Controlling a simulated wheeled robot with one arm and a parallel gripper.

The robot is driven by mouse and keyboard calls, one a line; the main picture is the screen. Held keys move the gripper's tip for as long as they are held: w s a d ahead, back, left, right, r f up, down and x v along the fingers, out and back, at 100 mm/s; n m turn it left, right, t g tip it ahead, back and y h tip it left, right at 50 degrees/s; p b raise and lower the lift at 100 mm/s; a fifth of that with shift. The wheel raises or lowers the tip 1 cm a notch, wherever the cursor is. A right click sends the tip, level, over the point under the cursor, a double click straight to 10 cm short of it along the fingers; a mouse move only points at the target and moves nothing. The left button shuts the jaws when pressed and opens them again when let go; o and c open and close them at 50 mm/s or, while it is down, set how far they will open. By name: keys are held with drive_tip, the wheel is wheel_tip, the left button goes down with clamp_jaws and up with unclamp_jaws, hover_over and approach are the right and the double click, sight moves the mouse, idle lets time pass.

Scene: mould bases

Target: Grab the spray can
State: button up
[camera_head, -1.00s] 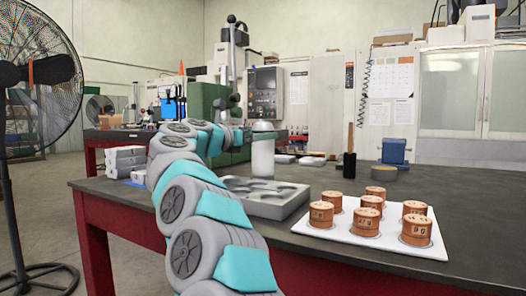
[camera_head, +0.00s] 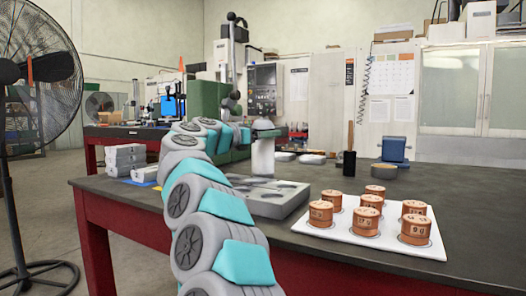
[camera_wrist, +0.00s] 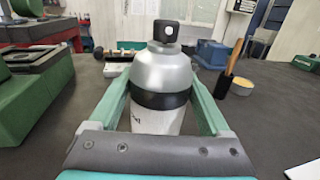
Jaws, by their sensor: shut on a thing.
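The spray can (camera_wrist: 163,85) stands upright in the wrist view, with a silver shoulder, a black nozzle, a black band and a pale lower body. My gripper (camera_wrist: 160,98) has its green fingers on either side of the can and is shut on it. The can's base is hidden behind the gripper's palm. In the head view the can (camera_head: 263,158) shows as a pale cylinder at the end of my arm, just behind the grey tray. I cannot tell whether its base touches the table.
A grey tray with recesses (camera_head: 283,208) lies in front of the can. A white board (camera_head: 385,240) with several copper-coloured round pieces is at right. A blue block (camera_head: 393,150), a round tin (camera_head: 384,172) and a dark upright tool (camera_head: 349,160) stand behind. Grey blocks (camera_head: 125,158) sit at left.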

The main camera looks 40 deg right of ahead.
clamp_jaws()
drive_tip(key=shift+r, duration=0.15)
